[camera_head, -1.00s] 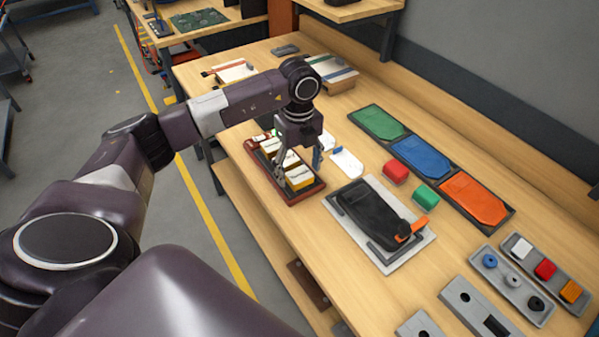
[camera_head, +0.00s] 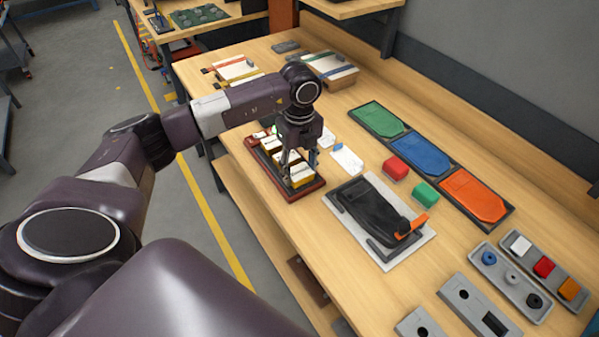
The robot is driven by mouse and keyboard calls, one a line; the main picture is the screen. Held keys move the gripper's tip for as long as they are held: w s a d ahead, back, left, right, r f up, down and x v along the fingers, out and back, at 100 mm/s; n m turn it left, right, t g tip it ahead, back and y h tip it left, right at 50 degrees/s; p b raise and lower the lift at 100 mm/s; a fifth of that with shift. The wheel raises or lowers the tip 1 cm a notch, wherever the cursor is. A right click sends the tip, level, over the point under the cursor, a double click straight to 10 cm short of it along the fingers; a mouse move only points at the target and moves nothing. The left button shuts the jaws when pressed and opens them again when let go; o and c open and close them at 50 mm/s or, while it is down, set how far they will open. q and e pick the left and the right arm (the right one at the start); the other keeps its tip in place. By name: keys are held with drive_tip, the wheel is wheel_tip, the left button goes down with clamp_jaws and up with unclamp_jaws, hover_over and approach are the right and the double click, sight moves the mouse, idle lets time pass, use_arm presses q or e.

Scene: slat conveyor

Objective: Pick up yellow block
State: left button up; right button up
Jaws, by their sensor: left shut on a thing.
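A dark red tray (camera_head: 312,188) on the wooden bench holds several white-and-yellow blocks in a row. The front yellow block (camera_head: 302,176) has a white face and yellow edges. My left gripper (camera_head: 299,164) points down over the front end of the tray and is shut on this block. The fingers cover its upper part. I cannot tell whether the block is clear of the tray floor. My right gripper is not in view.
Right of the tray are a white card (camera_head: 346,158), red block (camera_head: 396,168), green block (camera_head: 425,192) and a black device (camera_head: 370,207) on a grey plate. Green, blue and orange mats (camera_head: 474,196) line the back. Grey part trays (camera_head: 512,283) lie front right.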

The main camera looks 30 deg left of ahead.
use_arm(q)
drive_tip(key=shift+r, duration=0.15)
wheel_tip(320, 180, up, 12)
drive_tip(key=b, duration=0.3)
wheel_tip(320, 180, up, 8)
hover_over(300, 171)
drive_tip(key=shift+p, duration=0.4)
drive_tip(key=shift+a, duration=0.1)
